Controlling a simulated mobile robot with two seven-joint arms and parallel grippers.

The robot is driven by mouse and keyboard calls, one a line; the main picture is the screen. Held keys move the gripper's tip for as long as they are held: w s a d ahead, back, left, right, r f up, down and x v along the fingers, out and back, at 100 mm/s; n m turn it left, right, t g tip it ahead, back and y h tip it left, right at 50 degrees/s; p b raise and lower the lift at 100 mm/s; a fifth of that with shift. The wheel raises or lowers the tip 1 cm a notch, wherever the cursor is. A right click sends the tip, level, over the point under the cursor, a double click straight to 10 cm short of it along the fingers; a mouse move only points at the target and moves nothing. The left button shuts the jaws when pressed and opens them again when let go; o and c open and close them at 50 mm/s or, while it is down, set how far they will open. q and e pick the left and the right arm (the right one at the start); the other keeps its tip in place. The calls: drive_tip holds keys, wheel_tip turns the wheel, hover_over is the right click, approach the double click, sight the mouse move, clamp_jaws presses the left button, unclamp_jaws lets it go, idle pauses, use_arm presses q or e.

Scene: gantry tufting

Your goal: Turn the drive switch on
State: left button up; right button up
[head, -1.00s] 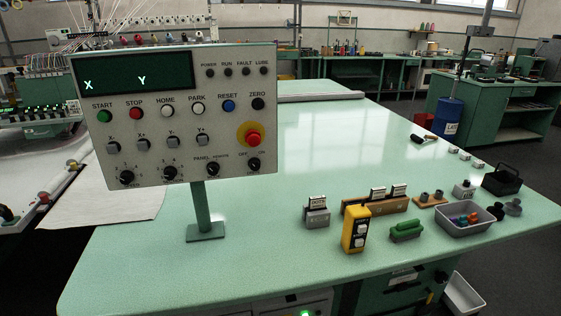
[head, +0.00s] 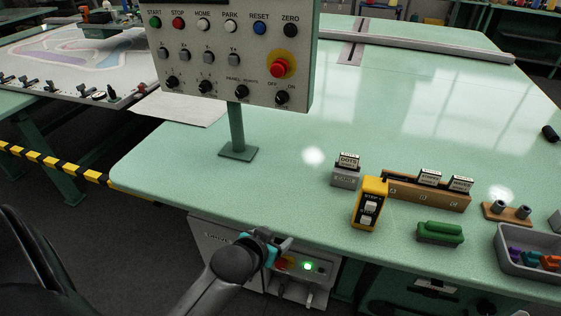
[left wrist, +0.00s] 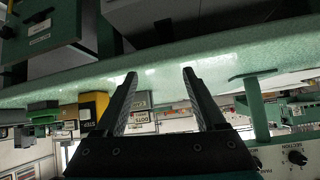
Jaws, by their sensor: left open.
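A pale cabinet (head: 215,237) with partly readable lettering hangs under the table's front edge. Its face carries a lit green lamp (head: 307,266) and a red and yellow switch (head: 287,263), partly covered by my gripper; I cannot tell its setting. My left gripper (head: 277,243) is in front of this face, seen from behind, and its distance from the switch is unclear. In the left wrist view the two dark fingers (left wrist: 159,75) are apart with nothing between them. That view is upside down and does not show the switch. My right gripper is not in view.
The control panel (head: 190,75) stands on a post above the green table (head: 290,200); its OFF/ON knob (head: 282,97) is at lower right. A yellow box (head: 369,203), a green block (head: 440,232) and a grey bin (head: 520,275) stand near the front edge.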

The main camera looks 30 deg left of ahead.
use_arm(q)
drive_tip(key=w+a+r+n+t+y, duration=0.1)
drive_tip(key=w+a+r+t, duration=0.15)
drive_tip(key=r, duration=0.45)
drive_tip(key=w+a+r+n+t+y, duration=0.15)
drive_tip(key=w+a+r, duration=0.25)
drive_tip(key=r, duration=0.4)
drive_tip(key=t, duration=0.3)
approach(280, 99)
drive_tip(key=shift+y, duration=0.25)
drive_tip(key=b+x, duration=0.2)
drive_tip(key=x, duration=0.7)
drive_tip(key=shift+d, duration=0.1)
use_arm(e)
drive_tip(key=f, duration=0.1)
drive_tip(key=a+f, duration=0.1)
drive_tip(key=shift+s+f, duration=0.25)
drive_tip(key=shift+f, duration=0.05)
use_arm(q)
drive_tip(key=shift+c, duration=0.4)
drive_tip(key=shift+f, duration=0.1)
clamp_jaws()
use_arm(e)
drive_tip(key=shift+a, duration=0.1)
